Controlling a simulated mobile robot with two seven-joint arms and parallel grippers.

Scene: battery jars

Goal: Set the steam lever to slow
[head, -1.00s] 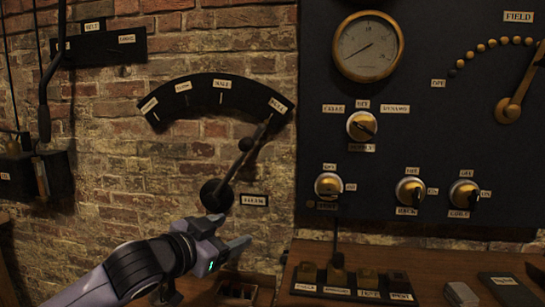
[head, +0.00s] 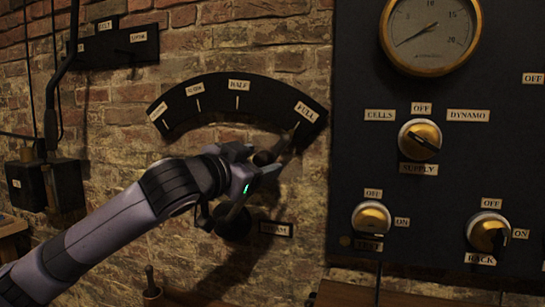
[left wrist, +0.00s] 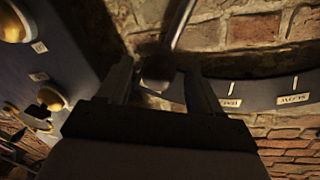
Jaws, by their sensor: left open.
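The SLOW mark (head: 193,91) is left of HALF (head: 239,84). My left gripper (head: 270,165) is at the lever's upper part and hides some of it. In the left wrist view, its fingers (left wrist: 160,85) are open, with the lever's dark round knob (left wrist: 157,72) between them. My right gripper is not in view.
The dark switch panel (head: 350,120) with a gauge (head: 432,30) and several brass knobs stands close right of the scale. Another lever (head: 62,75) with a black box is at the far left.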

